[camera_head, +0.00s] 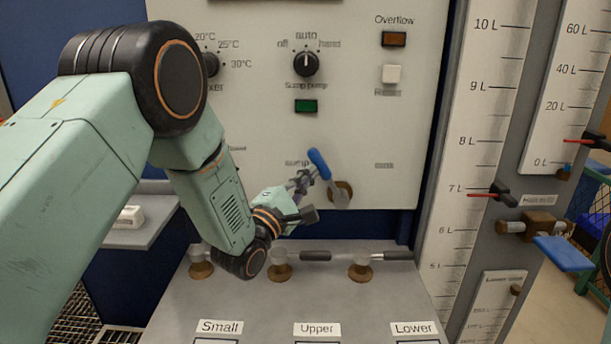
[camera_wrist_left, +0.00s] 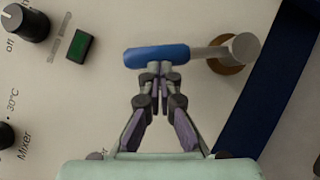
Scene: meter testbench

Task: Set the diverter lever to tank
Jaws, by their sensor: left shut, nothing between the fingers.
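The diverter lever has a blue handle (camera_head: 319,164) and a grey arm on a brass pivot (camera_head: 342,193) low on the white panel. It tilts up and to the left, toward the label that seems to read "sump" (camera_head: 297,163). A blurred label (camera_head: 384,166), possibly "tank", is to its right. My left gripper (camera_head: 307,178) is at the handle's left side. In the left wrist view its fingers (camera_wrist_left: 160,82) are shut and empty, with their tips at the lower edge of the blue handle (camera_wrist_left: 157,55). I cannot tell whether they touch it. My right gripper is not in view.
Knobs such as the sump pump knob (camera_head: 306,64) and a white button (camera_head: 391,74) are above. Valves with dark handles (camera_head: 362,268) stand on the grey bench (camera_head: 300,300) below. Scaled columns (camera_head: 480,130) and a blue-handled brass valve (camera_head: 540,223) are at the right.

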